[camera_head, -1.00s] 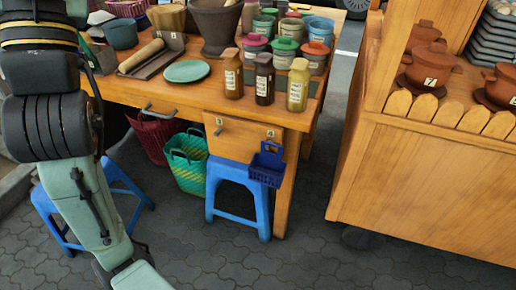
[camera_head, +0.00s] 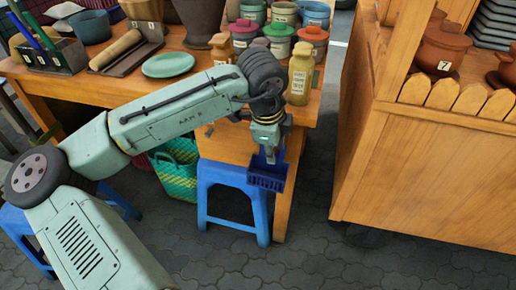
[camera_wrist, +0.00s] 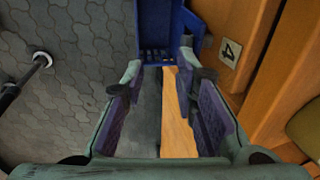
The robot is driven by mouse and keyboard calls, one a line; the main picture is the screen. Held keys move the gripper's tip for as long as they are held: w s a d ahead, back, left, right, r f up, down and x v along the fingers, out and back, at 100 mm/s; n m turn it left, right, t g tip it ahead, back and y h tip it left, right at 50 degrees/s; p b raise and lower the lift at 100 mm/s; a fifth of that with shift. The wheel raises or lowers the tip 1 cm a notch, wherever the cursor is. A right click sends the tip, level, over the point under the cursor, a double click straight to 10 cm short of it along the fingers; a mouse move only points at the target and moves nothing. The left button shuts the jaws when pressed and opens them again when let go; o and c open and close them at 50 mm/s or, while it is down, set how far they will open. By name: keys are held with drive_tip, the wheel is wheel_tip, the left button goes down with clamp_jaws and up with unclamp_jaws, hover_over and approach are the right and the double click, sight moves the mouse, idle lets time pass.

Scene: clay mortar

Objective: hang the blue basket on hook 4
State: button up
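The blue basket (camera_head: 267,180) is at the front right corner of the wooden table, above the blue stool's right leg. My gripper (camera_head: 268,156) points down at it from above. In the wrist view, the basket (camera_wrist: 164,24) lies at the fingertips, and its near edge spans the gap between them. My gripper's fingers (camera_wrist: 160,62) are spread wide; I cannot tell whether they touch the basket. The label 4 (camera_wrist: 229,52) is on the wood just right of the basket. The hook itself is hidden in both views.
The wooden table (camera_head: 225,140) carries jars, bottles and a teal plate (camera_head: 168,64) behind my arm. A blue stool (camera_head: 235,180) and a green basket (camera_head: 177,172) stand below. A wooden cabinet (camera_head: 420,180) stands to the right, with paved floor between.

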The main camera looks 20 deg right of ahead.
sight(264, 184)
drive_tip(key=shift+s+a+f+g+y, duration=0.1)
drive_tip(key=shift+a+f+g+y, duration=0.5)
drive_tip(key=shift+a+f, duration=0.6)
drive_tip(key=shift+r, duration=0.1)
drive_tip(key=f, duration=0.7)
drive_tip(key=w+d+f, duration=0.1)
drive_tip(key=f, duration=0.2)
drive_tip(key=shift+f+b, duration=0.35)
drive_tip(key=shift+f, duration=0.05)
drive_tip(key=shift+c, duration=0.3)
clamp_jaws()
